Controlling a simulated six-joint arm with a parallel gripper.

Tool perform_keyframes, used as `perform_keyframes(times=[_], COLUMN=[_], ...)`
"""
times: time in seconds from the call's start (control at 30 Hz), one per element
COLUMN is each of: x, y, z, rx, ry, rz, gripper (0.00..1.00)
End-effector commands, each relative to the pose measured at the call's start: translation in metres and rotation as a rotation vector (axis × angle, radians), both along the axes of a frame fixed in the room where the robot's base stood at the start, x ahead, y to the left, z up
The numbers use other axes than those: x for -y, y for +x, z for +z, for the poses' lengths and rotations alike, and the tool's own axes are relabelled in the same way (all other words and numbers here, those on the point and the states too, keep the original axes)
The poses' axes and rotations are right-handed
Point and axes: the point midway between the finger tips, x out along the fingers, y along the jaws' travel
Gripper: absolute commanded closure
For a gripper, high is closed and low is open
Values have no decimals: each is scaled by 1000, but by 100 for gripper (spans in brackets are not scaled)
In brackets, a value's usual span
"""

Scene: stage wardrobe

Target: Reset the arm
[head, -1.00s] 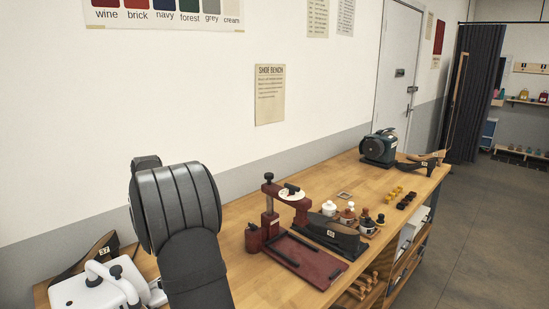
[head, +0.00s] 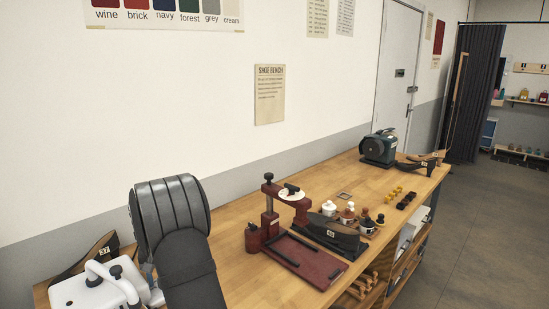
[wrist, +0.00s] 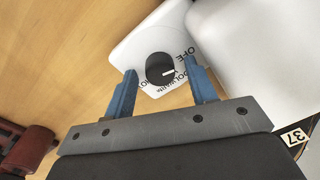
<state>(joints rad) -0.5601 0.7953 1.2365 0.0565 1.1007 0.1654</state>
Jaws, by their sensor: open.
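My gripper (wrist: 164,82) shows in the wrist view with its two blue fingers apart and nothing between them. Beyond the fingertips is a white device (wrist: 160,30) with a black knob (wrist: 160,68) and lettering that includes "OFF". The knob appears between the fingers in the picture; I cannot tell the height gap. In the head view my dark arm rises at the lower left, beside the white device (head: 85,291) with its rounded handle. The gripper itself is not visible there.
A form marked 37 (head: 98,252) lies behind the white device.

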Motion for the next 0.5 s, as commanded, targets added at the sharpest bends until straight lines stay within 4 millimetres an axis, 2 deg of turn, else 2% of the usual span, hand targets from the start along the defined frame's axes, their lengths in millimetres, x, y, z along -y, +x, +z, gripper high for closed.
perform_keyframes(times=[0.5], x=[1], y=[-1], z=[1], rx=[0], ry=[0], rz=[-420], gripper=[48])
